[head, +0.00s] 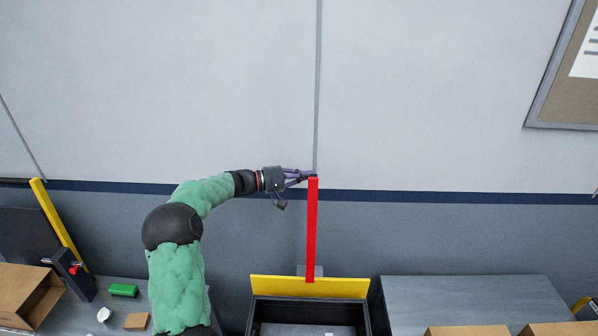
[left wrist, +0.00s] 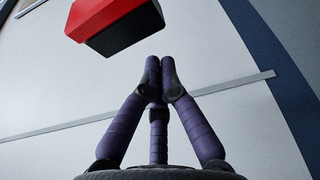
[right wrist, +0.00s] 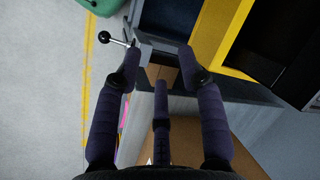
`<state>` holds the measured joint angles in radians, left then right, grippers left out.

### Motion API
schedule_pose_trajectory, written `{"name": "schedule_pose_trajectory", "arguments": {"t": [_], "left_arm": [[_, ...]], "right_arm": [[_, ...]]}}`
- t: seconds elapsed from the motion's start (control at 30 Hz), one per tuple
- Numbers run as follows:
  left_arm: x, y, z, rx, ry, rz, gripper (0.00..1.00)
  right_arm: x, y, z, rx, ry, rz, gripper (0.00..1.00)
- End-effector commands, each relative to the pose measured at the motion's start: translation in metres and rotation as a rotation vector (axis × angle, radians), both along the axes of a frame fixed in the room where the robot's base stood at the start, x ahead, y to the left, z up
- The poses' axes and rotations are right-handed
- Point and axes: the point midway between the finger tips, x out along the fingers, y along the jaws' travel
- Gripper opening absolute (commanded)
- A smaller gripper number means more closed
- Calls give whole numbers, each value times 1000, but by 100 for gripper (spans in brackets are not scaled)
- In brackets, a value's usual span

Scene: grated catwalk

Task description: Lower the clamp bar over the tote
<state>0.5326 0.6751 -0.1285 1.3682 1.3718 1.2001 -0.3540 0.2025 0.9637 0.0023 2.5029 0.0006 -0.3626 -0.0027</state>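The red clamp bar (head: 312,232) stands upright behind a dark open box (head: 252,318), which looks like the tote. Its lower end meets a yellow strip (head: 280,286) along the back of the box. My left gripper (head: 312,175) is at the bar's top end, on its left side. In the left wrist view its fingertips (left wrist: 160,62) are together with nothing between them, and the bar's red and black end (left wrist: 118,25) is just beyond them, apart. My right gripper (right wrist: 160,62) shows only in its wrist view, with fingers spread and empty, near a yellow edge (right wrist: 215,45).
A black ball-ended lever (right wrist: 104,37) is by my right fingers. Left are a cardboard box (head: 25,295), a green block (head: 123,290) and a yellow post (head: 58,225). A grey table (head: 470,298) stands on the right, with cartons at its front. A wall is behind.

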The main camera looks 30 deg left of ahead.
Motion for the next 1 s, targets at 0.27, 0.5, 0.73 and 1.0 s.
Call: {"name": "schedule_pose_trajectory", "arguments": {"t": [0.27,0.5,0.73,1.0], "left_arm": [[-18,-8,2,-1,2,0,0],[-20,-9,3,0,1,0,0],[-20,-9,3,-1,1,0,0],[-21,-10,2,11,-23,-1,0]], "right_arm": [[0,0,7,0,1,0,40],[0,0,7,0,1,0,40],[0,0,7,0,1,0,40],[0,0,-7,0,1,0,40]]}}
